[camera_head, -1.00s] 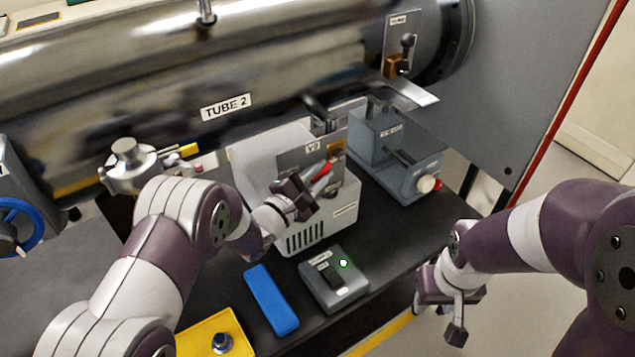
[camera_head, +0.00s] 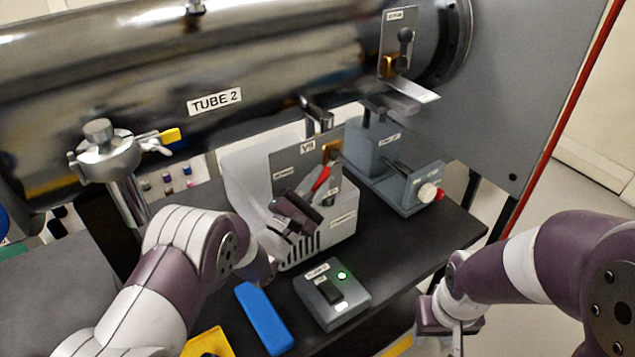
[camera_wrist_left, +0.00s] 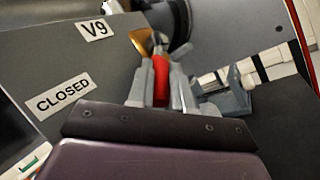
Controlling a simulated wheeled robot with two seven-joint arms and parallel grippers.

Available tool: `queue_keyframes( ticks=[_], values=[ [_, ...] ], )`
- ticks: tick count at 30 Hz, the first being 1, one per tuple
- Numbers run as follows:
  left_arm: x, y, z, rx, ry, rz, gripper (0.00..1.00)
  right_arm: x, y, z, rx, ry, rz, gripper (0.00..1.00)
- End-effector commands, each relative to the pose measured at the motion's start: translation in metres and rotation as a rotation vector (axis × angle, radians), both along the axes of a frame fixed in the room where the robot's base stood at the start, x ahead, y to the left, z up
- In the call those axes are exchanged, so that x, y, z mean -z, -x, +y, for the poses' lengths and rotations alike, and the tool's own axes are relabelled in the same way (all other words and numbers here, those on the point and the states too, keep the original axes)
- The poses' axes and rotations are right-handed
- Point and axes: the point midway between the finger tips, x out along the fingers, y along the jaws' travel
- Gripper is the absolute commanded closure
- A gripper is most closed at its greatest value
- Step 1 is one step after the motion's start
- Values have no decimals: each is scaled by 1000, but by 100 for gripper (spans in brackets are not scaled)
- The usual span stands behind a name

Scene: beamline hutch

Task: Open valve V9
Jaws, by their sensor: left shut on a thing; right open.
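Valve V9's grey panel (camera_head: 288,172) stands in front of a light grey housing below the big tube, with a "V9" label near its top. Its red lever handle (camera_head: 321,179) slants from a brass-coloured pivot (camera_head: 332,152) at the panel's upper right. In the left wrist view the panel (camera_wrist_left: 58,62) carries the labels "V9" and "CLOSED", and the red handle (camera_wrist_left: 160,80) sits between my fingers. My left gripper (camera_head: 312,192) is shut on the red handle. My right gripper (camera_head: 452,347) is open and empty at the lower right, partly cut off by the frame edge.
A steel tube (camera_head: 150,80) labelled "TUBE 2" spans the back. A grey-blue device (camera_head: 400,180) stands right of the valve. A grey box with a green light (camera_head: 333,294) and a blue block (camera_head: 264,318) lie in front. Black tabletop (camera_head: 430,235) is bare at the right.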

Motion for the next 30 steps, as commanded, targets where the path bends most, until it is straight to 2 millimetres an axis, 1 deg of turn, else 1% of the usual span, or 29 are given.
queue_keyframes(
  ticks=[2, 3, 5, 6, 14, 17, 20, 24, 27, 30],
  values=[
    [1, 0, 0, 1, 0, 3, 100, 0, 0, 0, 0, 0, 0, 57],
    [0, 0, 0, 1, 0, 3, 77, 0, 0, 0, 0, 0, 0, 57],
    [0, 0, 0, 1, -1, 2, 57, 0, 0, 0, 0, 0, 0, 57],
    [0, 0, 0, 1, -1, 2, 55, 0, 0, 0, 0, 0, 0, 57],
    [1, 1, 1, 0, -1, 1, 55, 0, 0, 0, 0, 0, 0, 57],
    [5, 8, 6, -1, -1, 3, 55, 2, 0, 0, 0, 0, 0, 57],
    [15, 26, 19, -2, -1, 5, 55, 5, 0, 0, 0, 0, 0, 57],
    [29, 57, 40, -3, 0, 6, 55, 9, 0, 0, 0, 0, 0, 57],
    [38, 76, 52, -2, -1, 5, 55, 11, 0, 0, 0, 0, 0, 57],
    [43, 89, 61, -3, -1, 3, 55, 12, 0, 0, 0, 0, 0, 57]
  ],
)
